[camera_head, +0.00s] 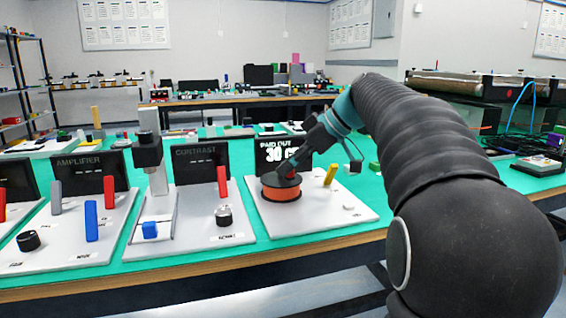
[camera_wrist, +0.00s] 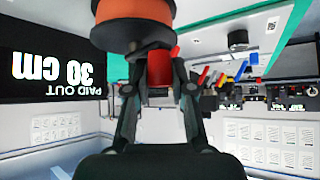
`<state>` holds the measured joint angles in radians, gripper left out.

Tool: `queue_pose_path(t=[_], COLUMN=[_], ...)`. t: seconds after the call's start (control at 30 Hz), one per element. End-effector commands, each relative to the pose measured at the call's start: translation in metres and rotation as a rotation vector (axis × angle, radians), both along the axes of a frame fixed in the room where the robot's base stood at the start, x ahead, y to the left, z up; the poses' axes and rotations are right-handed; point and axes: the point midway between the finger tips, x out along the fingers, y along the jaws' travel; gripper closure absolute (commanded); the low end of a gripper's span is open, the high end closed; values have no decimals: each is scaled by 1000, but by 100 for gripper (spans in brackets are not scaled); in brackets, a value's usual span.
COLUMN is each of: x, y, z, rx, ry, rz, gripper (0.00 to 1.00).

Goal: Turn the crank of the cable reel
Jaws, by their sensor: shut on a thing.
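The cable reel (camera_head: 281,194) is an orange drum with dark flanges on a white board (camera_head: 345,222) on the green bench. It also shows at the top of the wrist view (camera_wrist: 133,12). My gripper (camera_head: 292,172) reaches down to the reel's top from the right. In the wrist view, its fingers (camera_wrist: 160,82) are shut on the red crank handle (camera_wrist: 158,70). The handle stands at the reel's edge, and the fingers hide part of it. A black display (camera_head: 272,149) behind the reel reads "PAID OUT 30 cm"; it appears upside down in the wrist view (camera_wrist: 45,75).
A yellow lever (camera_head: 330,175) stands on the same board, right of the reel. Left is a panel with a "CONTRAST" display (camera_head: 200,164), a red lever (camera_head: 222,181) and a black knob (camera_head: 223,215). A black box (camera_head: 538,166) and cables lie at right.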

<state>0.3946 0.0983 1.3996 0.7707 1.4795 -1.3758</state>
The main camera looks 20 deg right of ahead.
Motion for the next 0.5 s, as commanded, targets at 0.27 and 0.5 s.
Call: queue_pose_path(t=[0.27, 0.5], x=[4, 7], y=[-10, -14], z=[3, 2], rx=[0, -1], ry=[2, 1], rz=[234, 380], gripper=[100, 100])
